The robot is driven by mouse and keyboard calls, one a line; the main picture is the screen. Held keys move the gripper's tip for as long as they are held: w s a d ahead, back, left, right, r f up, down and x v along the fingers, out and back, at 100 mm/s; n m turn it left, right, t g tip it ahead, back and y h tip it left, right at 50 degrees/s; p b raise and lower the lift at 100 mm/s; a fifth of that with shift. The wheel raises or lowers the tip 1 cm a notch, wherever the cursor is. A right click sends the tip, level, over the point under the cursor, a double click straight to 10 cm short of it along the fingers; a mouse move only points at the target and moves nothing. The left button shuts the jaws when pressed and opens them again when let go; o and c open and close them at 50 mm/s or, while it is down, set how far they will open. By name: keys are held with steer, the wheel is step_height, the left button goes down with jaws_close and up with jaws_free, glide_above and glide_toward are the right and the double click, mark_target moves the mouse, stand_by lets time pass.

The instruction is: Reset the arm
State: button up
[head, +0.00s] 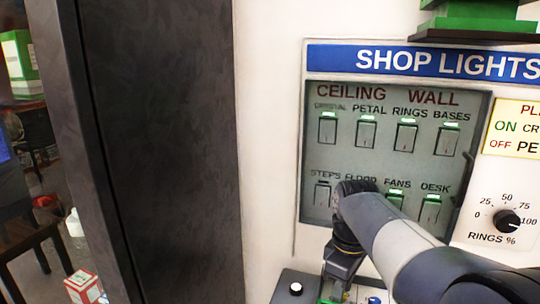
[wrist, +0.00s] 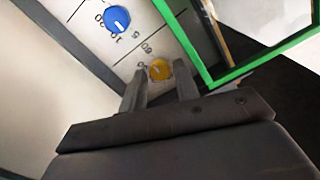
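My arm (head: 400,240) reaches in from the lower right in the head view, and its wrist bends downward in front of the switch panel (head: 345,150). My gripper (head: 338,285) points down at the bottom of that view, where its fingertips are hard to make out. In the wrist view my gripper (wrist: 160,72) has its two fingers apart with nothing held between them. A yellow knob (wrist: 160,69) shows beyond the gap between the fingertips. A blue knob (wrist: 117,19) lies farther up on the same white, numbered surface.
The panel under the blue SHOP LIGHTS sign (head: 440,62) has two rows of switches, and my wrist covers part of the lower row. A black RINGS % dial (head: 507,220) is at right. A dark pillar (head: 150,150) stands left. A green frame (wrist: 250,65) is near my gripper.

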steer(key=n+b, duration=0.2)
steer(key=n, duration=0.1)
steer(key=shift+f, duration=0.15)
steer(key=shift+n, duration=0.5)
steer(key=shift+r, duration=0.2)
